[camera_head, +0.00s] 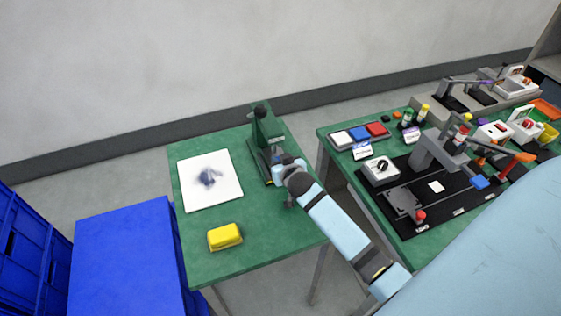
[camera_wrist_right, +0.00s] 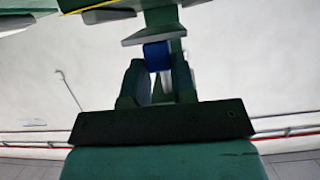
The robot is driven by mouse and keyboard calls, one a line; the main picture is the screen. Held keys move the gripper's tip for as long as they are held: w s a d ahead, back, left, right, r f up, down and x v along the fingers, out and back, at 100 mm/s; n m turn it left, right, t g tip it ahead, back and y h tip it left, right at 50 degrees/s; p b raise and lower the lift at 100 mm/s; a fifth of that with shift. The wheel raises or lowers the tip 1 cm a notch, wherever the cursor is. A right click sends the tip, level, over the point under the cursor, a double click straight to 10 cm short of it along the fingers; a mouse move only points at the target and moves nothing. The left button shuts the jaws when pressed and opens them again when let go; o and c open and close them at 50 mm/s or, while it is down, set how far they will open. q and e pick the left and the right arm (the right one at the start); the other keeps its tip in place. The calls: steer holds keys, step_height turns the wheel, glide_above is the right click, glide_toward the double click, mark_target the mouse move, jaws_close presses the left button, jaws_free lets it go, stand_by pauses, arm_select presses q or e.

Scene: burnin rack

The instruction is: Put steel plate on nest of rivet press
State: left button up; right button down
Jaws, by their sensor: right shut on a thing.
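The rivet press (camera_head: 264,122) is a green upright machine with a black knob on top, at the back right of the left green table. My right gripper (camera_head: 277,158) is close in front of it and partly covers its lower part. In the right wrist view its two fingers (camera_wrist_right: 158,72) are shut on a small blue block (camera_wrist_right: 157,56). A flat grey piece, seemingly the steel plate (camera_wrist_right: 152,37), shows edge-on just beyond the block. Green press parts show behind it. The nest is hidden, and whether the plate touches it cannot be told. My left gripper is not seen.
A white panel (camera_head: 190,199) with a dark smudge and a yellow block (camera_head: 225,236) lie on the left green table (camera_head: 268,240). A blue container (camera_head: 125,255) stands at left. A second green table (camera_head: 340,165) at right is crowded with fixtures. Between the tables is a gap.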

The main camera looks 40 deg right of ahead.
steer(key=shift+f, duration=0.1)
steer(key=shift+f, duration=0.35)
steer(key=shift+s+a+b, duration=0.1)
steer(key=shift+b, duration=0.2)
steer(key=c, duration=0.9)
jaws_free()
steer(key=shift+f, duration=0.25)
steer(key=shift+c, duration=0.2)
steer(key=shift+s+r, duration=0.1)
steer(key=shift+r, duration=0.25)
steer(key=shift+r+p, duration=0.25)
steer(key=shift+p, duration=0.05)
steer(key=v, duration=1.2)
steer(key=shift+r, duration=0.1)
